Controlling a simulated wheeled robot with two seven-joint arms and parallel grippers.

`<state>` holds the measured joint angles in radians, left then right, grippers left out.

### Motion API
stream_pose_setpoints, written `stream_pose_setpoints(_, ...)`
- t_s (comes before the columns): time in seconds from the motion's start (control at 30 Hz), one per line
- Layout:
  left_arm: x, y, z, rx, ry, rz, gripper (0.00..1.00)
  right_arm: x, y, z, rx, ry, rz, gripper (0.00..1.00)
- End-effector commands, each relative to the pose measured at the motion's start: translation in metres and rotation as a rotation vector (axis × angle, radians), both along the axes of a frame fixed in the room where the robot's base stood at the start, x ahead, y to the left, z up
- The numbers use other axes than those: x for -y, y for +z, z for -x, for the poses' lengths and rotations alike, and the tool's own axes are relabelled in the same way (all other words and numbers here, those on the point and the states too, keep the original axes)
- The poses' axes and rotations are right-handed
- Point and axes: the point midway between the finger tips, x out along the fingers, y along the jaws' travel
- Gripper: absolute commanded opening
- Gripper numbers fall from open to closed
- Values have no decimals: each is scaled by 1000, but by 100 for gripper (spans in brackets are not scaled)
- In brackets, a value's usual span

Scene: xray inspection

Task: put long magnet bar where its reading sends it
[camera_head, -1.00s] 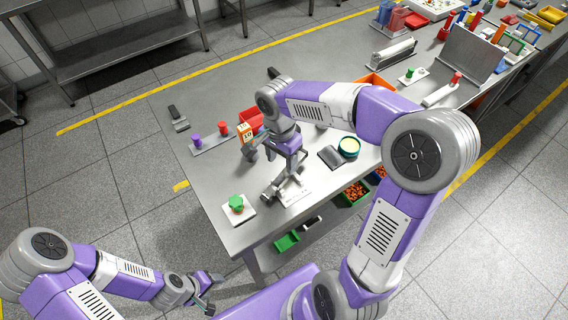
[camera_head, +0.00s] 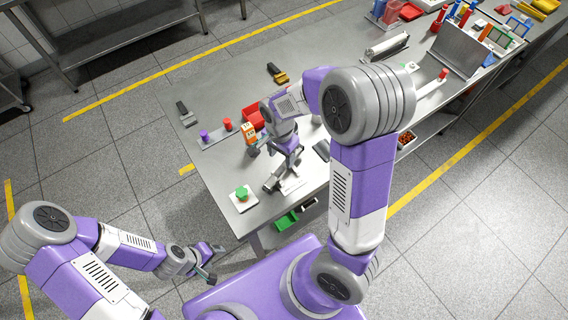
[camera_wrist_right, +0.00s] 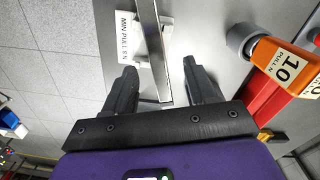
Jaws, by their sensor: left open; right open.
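A long steel bar (camera_wrist_right: 154,45), which looks like the magnet bar, lies between the fingers of my right gripper (camera_wrist_right: 160,75) in the right wrist view. The fingers are open, with gaps on both sides of the bar. In the head view my right gripper (camera_head: 285,163) is low over the near end of the table, and it partly hides the bar. A white label (camera_wrist_right: 128,36) reading "MIN PULL 8 N" lies beside the bar. An orange gauge (camera_wrist_right: 285,68) shows "10 PULL N"; it also appears in the head view (camera_head: 249,130). My left gripper (camera_head: 212,262) is open and empty, off the table.
A green knob on a white plate (camera_head: 242,195) stands at the table's near corner. A green bin (camera_head: 286,220) is below the tabletop. Many objects crowd the far end.

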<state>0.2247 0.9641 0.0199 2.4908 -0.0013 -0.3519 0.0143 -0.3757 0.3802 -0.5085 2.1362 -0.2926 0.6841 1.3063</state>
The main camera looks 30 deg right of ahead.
Motion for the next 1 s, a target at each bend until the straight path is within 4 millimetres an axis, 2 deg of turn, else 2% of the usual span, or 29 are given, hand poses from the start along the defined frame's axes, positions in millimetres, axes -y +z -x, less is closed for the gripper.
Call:
stream_pose_setpoints(0.03,0,-4,0,-1,0,0,61,1,-9,1,-4,-1,1,56)
stream_pose_setpoints(0.43,0,-18,0,0,0,0,61,5,-62,6,-5,-1,0,56)
stream_pose_setpoints(0.77,0,-18,0,0,0,0,61,5,-67,6,-1,-1,-1,56)
stream_pose_setpoints(1.0,0,-18,0,0,0,0,61,5,-67,6,-1,-1,-1,20)
